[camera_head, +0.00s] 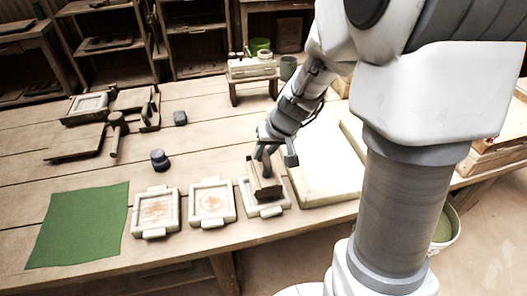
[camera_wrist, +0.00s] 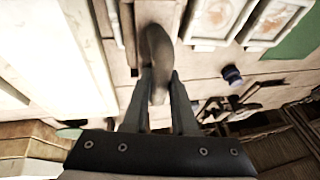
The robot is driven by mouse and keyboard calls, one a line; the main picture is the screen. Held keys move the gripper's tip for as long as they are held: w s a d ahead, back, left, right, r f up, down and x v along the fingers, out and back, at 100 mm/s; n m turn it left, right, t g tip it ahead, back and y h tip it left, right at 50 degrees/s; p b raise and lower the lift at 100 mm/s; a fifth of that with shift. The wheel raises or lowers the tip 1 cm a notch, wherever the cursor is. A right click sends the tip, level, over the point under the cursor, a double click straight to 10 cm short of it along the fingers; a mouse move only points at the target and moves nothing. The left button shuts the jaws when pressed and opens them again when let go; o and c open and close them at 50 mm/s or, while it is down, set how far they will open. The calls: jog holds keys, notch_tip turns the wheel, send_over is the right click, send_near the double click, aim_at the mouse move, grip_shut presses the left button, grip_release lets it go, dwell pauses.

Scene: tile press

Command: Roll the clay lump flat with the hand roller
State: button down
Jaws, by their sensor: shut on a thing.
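My gripper (camera_head: 268,152) is shut on the upright handle of a wooden block-like tool (camera_head: 265,182). The handle (camera_wrist: 155,55) shows between both fingers in the wrist view, with a wooden body behind it. I cannot tell whether this tool is the hand roller. It is at the rightmost of three pale framed trays (camera_head: 281,207) and hides much of it; I cannot tell if it touches. The other trays, the middle one (camera_head: 212,203) and the left one (camera_head: 156,212), have orange-brown marks inside. I cannot make out a clay lump; it may be hidden.
A green cloth (camera_head: 78,226) lies at the front left. A dark blue knob-like piece (camera_head: 160,160) and a small dark block (camera_head: 180,118) stand behind the trays. A mallet-like tool (camera_head: 116,130) is by a wooden board (camera_head: 75,143). A pale slab (camera_head: 325,172) lies right of my gripper.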

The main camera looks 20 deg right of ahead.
jog(key=shift+f+b, duration=0.8)
